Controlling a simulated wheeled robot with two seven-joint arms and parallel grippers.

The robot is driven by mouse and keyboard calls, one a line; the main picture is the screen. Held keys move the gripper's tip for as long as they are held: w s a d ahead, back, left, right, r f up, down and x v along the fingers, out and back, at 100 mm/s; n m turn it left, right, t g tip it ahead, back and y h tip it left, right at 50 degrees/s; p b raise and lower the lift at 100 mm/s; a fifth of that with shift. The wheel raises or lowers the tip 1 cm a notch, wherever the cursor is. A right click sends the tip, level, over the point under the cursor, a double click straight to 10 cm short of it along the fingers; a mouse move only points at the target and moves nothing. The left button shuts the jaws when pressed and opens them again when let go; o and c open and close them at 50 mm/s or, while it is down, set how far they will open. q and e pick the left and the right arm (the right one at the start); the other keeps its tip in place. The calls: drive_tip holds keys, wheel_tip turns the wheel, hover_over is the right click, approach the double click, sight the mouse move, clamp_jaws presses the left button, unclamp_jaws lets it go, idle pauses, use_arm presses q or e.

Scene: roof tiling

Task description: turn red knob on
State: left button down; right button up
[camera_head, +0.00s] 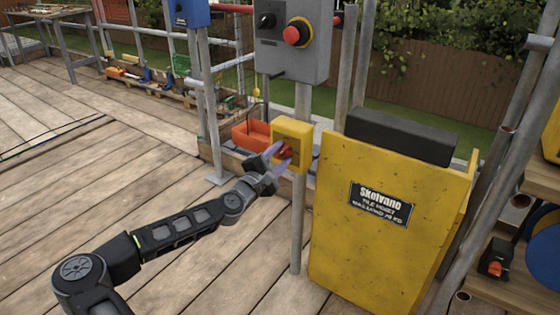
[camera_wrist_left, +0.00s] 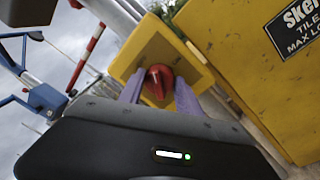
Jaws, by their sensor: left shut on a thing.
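The red knob (camera_head: 286,151) sits on the front of a small yellow box (camera_head: 295,129) fixed to a grey post. In the left wrist view the red knob (camera_wrist_left: 158,82) stands between the two purple fingers, on the face of the yellow box (camera_wrist_left: 166,45). My left gripper (camera_head: 277,152) is shut on the red knob, a finger on each side of it. The fingers partly cover the knob in the head view. My right gripper is not in view.
A grey control box (camera_head: 293,62) with a black knob and a red button is above on the post. A large yellow hopper (camera_head: 380,235) stands close to the right. An orange bin (camera_head: 250,135) is behind.

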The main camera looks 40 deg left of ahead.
use_arm(q)
drive_tip(key=m+b, duration=0.1)
drive_tip(key=m, duration=0.1)
drive_tip(key=m+b, duration=0.1)
drive_tip(key=m, duration=0.1)
drive_tip(key=m+b, duration=0.1)
drive_tip(key=m, duration=0.1)
drive_tip(key=shift+f+t+h, duration=0.3)
drive_tip(key=m+b, duration=0.1)
drive_tip(key=m, duration=0.2)
drive_tip(key=shift+m+h+b, duration=0.4)
drive_tip(key=shift+m+b, duration=0.45)
drive_tip(key=shift+m, duration=0.75)
drive_tip(key=shift+r, duration=0.1)
drive_tip(key=c, duration=0.8)
unclamp_jaws()
drive_tip(key=shift+a, duration=0.1)
drive_tip(key=shift+c, duration=0.2)
